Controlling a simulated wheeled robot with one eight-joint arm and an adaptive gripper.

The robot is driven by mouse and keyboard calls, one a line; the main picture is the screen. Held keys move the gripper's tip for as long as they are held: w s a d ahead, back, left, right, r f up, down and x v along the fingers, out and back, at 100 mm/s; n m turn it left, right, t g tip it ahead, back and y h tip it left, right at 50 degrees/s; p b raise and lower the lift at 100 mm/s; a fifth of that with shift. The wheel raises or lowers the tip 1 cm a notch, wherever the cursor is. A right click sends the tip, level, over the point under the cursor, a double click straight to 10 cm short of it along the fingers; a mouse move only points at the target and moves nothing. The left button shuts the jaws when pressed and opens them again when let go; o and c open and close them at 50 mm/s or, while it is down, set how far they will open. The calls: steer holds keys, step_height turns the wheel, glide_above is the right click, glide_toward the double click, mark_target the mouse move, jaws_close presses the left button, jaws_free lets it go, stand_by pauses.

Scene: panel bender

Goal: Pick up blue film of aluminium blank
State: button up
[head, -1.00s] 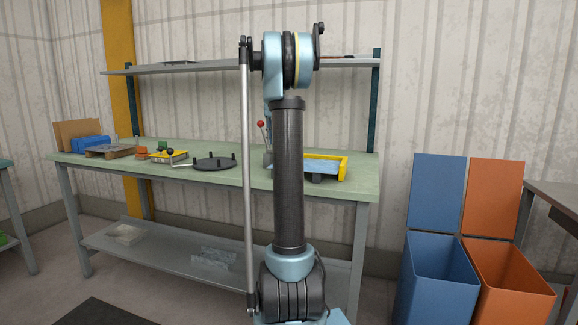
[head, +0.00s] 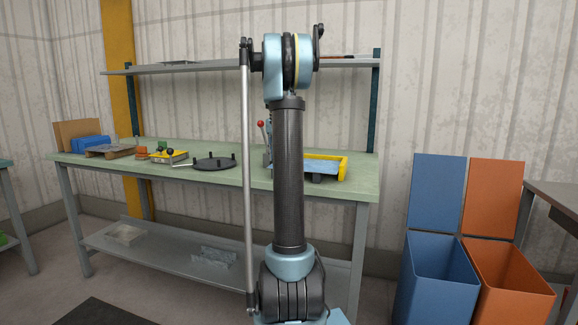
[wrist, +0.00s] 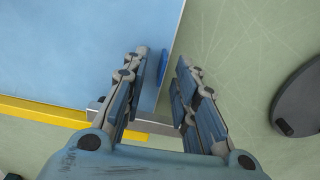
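The blue film (wrist: 75,45) covers the aluminium blank as a flat sheet at the upper left of the wrist view. The blank's pale edge (wrist: 178,35) runs down near the middle. A small blue flap (wrist: 164,72) stands at that edge, between the two fingers. My gripper (wrist: 163,60) is open, with a finger on each side of the flap. I cannot tell whether either finger touches it. In the head view the blue-topped blank (head: 325,166) sits by a yellow fixture on the bench, and my arm hides the gripper.
A yellow fixture bar (wrist: 40,114) and a grey metal block (wrist: 150,126) lie under the blank's near edge. The green bench (head: 130,165) holds a black disc with pegs (head: 214,163). Blue (head: 440,275) and orange (head: 510,275) open bins stand at the right.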

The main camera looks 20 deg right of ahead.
jaws_close()
steer(key=shift+r, duration=0.15)
